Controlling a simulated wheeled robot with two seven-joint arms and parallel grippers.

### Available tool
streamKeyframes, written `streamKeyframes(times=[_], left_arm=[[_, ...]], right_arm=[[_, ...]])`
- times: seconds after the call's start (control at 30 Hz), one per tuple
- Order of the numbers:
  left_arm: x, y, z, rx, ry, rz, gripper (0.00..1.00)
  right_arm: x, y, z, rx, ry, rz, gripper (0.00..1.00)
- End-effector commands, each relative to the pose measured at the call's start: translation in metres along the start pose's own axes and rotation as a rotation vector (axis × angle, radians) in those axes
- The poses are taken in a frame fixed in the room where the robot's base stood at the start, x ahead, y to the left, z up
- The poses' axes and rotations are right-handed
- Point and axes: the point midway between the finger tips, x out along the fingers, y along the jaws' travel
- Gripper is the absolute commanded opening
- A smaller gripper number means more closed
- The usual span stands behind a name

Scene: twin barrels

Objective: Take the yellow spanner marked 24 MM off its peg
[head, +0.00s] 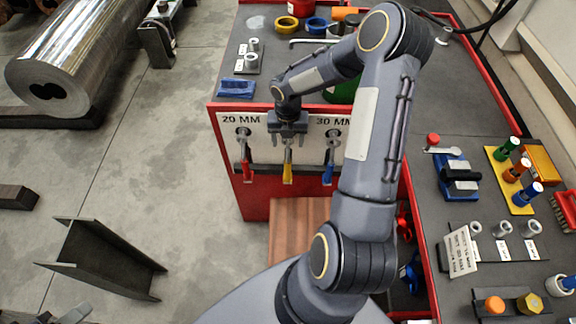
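The yellow spanner (287,172) hangs on a white board at the front of a red bench, between a red spanner (246,167) and a blue spanner (328,171). My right gripper (288,138) is in front of the board at the yellow spanner's upper end. Its fingers look spread to either side of the spanner, and I see no grip on it. The gripper hides the spanner's upper end, its peg and the label above it. The labels 20 MM (241,120) and 30 MM (333,121) show on either side. My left gripper is out of view.
The red spanner and blue spanner hang close on both sides of my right gripper. The bench top (262,84) above holds a blue block (236,88), rings and small parts. A second bench with tools stands at the right. The floor (190,165) left of the board is clear.

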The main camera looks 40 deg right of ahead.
Motion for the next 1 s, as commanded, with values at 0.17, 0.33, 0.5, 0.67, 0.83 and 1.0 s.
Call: streamKeyframes(times=[0.17,0.33,0.5,0.67,0.83,1.0], left_arm=[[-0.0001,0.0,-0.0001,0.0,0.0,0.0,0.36],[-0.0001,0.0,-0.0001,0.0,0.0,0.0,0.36],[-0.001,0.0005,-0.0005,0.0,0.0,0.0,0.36],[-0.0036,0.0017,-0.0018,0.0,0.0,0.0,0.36],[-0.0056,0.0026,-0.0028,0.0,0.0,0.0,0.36],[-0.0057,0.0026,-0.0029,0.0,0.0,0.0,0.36]], right_arm=[[-0.0001,0.0,0.0,0.0,0.0,0.0,0.37],[0.0,0.0,-0.0001,0.0,0.0,0.0,0.15],[-0.0013,0.0001,0.0002,0.0,-0.001,0.0,0.15],[-0.0036,0.0002,0.0002,0.0,-0.001,0.0,0.15],[-0.0049,0.0002,0.0001,0.0,0.0,0.0,0.15],[-0.0053,0.0002,-0.0023,-0.001,0.0,0.0,0.15]])
